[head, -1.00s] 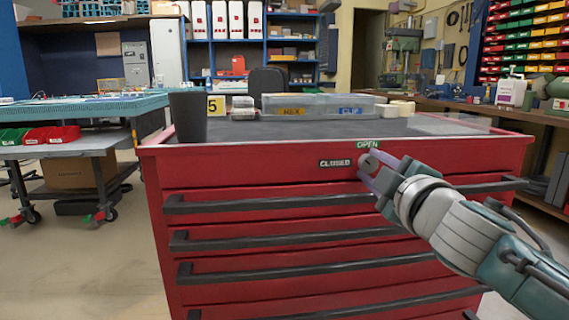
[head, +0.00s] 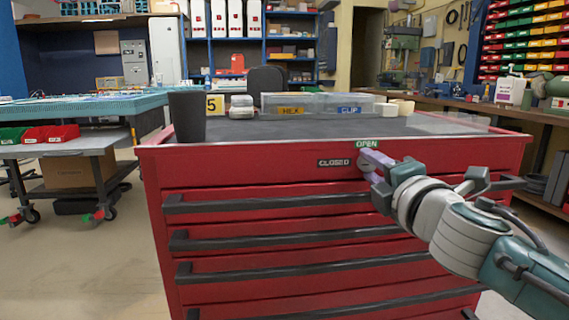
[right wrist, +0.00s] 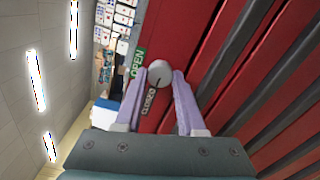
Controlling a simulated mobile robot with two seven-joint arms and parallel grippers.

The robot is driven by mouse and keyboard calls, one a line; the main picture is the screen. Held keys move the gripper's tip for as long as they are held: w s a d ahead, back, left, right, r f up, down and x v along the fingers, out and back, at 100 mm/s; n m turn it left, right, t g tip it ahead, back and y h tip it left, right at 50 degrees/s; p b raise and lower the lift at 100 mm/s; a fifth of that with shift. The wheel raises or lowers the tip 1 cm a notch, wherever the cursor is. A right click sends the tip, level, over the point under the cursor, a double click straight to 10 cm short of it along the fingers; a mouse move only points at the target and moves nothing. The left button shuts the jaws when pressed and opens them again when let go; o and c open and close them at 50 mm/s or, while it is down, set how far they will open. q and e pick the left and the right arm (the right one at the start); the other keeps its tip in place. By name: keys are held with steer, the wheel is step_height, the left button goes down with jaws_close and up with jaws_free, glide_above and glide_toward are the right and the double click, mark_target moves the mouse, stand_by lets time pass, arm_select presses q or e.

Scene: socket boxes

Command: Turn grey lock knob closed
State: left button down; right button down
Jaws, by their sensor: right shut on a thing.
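The round grey lock knob (right wrist: 159,74) is on the red front of the drawer cabinet (head: 260,165). My right gripper (right wrist: 161,84) is shut on it, one pale purple finger on each side. In the head view my right gripper (head: 368,161) covers most of the knob. A green OPEN label (head: 367,144) is just above it, and a black CLOSED label (head: 335,162) is to its left. Both the OPEN label (right wrist: 138,63) and the CLOSED label (right wrist: 149,102) also show in the right wrist view. My left gripper is not in view.
Long dark drawer handles (head: 270,203) stick out below the knob. On the cabinet top stand a dark cup (head: 187,116) and clear bins marked HEX and CLIP (head: 320,103). A workbench (head: 75,108) is at the left, with open floor in front of it.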

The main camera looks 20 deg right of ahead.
stand_by(0.3)
steer(key=c, duration=0.5)
jaws_free()
steer(key=shift+f, duration=0.1)
